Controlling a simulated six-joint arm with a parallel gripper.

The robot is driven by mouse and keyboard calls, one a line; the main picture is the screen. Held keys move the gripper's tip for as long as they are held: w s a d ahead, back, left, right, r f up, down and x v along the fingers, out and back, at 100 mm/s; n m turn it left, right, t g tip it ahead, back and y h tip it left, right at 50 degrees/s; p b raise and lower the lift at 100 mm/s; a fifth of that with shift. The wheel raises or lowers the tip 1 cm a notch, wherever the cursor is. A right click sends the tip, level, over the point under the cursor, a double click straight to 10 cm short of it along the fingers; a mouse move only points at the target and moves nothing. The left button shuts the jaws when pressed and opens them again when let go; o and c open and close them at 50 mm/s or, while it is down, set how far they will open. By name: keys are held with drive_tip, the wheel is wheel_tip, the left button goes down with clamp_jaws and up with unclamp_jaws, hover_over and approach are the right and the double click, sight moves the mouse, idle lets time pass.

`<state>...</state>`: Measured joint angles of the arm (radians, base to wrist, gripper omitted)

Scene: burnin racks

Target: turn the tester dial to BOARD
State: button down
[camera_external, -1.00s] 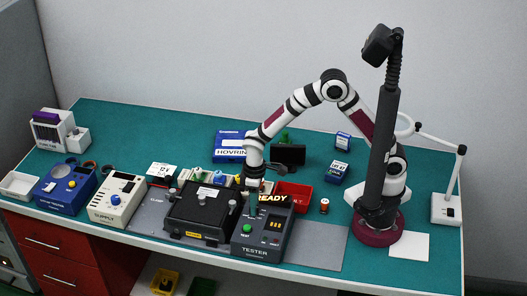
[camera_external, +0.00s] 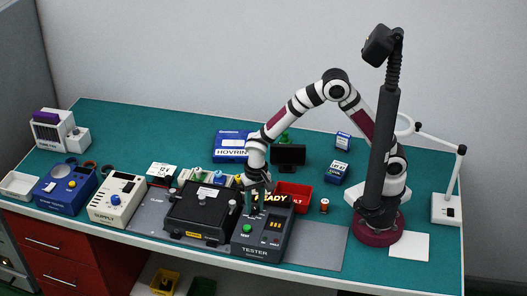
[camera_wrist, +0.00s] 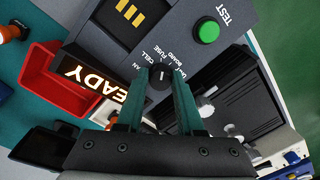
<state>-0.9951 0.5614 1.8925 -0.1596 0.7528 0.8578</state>
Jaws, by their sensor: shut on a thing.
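The tester (camera_external: 262,238) is a dark grey box at the front of the bench, with a lit READY sign (camera_external: 272,198) and a green TEST button (camera_wrist: 207,30). Its small black dial (camera_wrist: 160,80) has a white mark and is ringed by printed words, among them CELL, FUSE and BOARD. My gripper (camera_wrist: 161,73) has its teal fingers on either side of the dial and is shut on it. In the external view my gripper (camera_external: 260,198) is over the tester's upper left part and hides the dial. I cannot tell exactly which word the mark faces.
A black lidded fixture (camera_external: 203,213) stands close at the tester's left. A red bin (camera_external: 294,195) and a small dark screen (camera_external: 288,155) stand behind it. A cream supply box (camera_external: 117,200) is farther left. The green bench right of the tester is mostly free.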

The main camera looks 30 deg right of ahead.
drive_tip(key=m, duration=0.7)
drive_tip(key=shift+a, duration=0.1)
idle(0.5)
drive_tip(key=c, duration=0.5)
unclamp_jaws()
drive_tip(key=shift+c, duration=0.2)
